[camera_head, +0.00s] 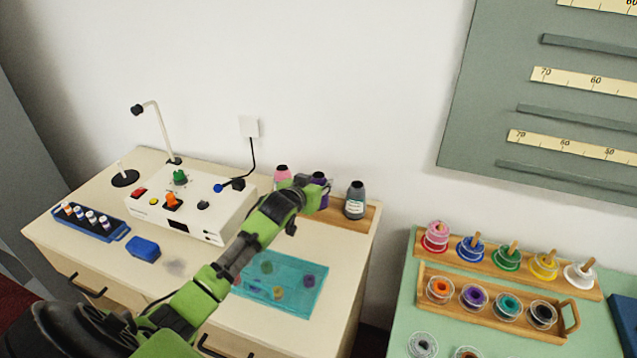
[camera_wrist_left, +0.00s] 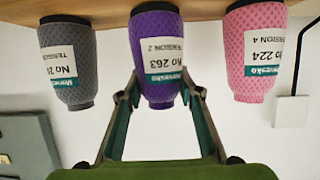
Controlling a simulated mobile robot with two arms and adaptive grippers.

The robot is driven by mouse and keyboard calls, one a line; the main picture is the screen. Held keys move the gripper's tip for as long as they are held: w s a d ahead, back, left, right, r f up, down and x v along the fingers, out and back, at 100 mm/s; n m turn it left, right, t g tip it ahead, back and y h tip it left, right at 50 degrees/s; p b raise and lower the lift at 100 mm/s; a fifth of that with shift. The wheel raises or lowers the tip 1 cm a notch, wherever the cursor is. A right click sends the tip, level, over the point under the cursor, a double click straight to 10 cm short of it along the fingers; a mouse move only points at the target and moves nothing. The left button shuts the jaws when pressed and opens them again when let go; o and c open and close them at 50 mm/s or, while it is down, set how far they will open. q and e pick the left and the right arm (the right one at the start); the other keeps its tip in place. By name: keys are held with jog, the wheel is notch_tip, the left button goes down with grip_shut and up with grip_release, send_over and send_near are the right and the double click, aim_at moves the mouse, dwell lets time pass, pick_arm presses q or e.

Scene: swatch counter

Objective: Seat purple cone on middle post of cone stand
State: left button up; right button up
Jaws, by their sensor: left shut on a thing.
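The purple cone (camera_head: 319,180) is upright at the middle of the wooden cone stand (camera_head: 333,214), between the pink cone (camera_head: 282,173) and the grey cone (camera_head: 355,201). My left gripper (camera_head: 312,190) is shut on it. The left wrist view is upside down; there the purple cone (camera_wrist_left: 157,50) sits between the two fingers (camera_wrist_left: 160,92), with its dark base near the stand board (camera_wrist_left: 110,8). The middle post is hidden, and I cannot tell whether the base touches the board. My right gripper is not in view.
A white control box (camera_head: 190,214) with knobs stands left of my arm. A blue tray of small bottles (camera_head: 90,222), a blue block (camera_head: 143,249) and a translucent teal case (camera_head: 290,290) lie on the counter. Spool racks (camera_head: 500,300) stand on the green table at right.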

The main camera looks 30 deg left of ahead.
pick_arm(q)
jog(key=o, duration=1.2)
jog(key=shift+o, duration=0.2)
jog(key=v, duration=1.2)
jog(key=shift+r, duration=0.1)
